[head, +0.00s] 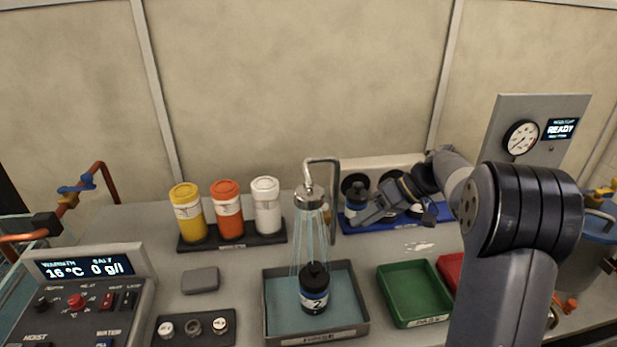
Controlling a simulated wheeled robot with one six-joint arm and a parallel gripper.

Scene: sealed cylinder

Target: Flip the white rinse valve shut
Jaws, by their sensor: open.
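The rinse pipe (337,190) is a grey bent tube with a shower head (309,199) at its end. Water streams from the head onto a black bottle marked 2 (314,290), which stands upright in the grey rinse tray (365,329). I cannot make out a white valve handle on or near the pipe; it may be hidden or too small. My gripper (364,219) is open and points left and down, just right of the pipe and in front of the blue tray. I see nothing held in it. Whether it touches anything cannot be told.
A blue tray (447,212) with black bottles lies behind my gripper. Yellow (187,213), orange (228,212) and white (266,207) jars stand left of the pipe. A green tray (413,292) and a red tray (450,268) sit at right. My arm hides part of the right side.

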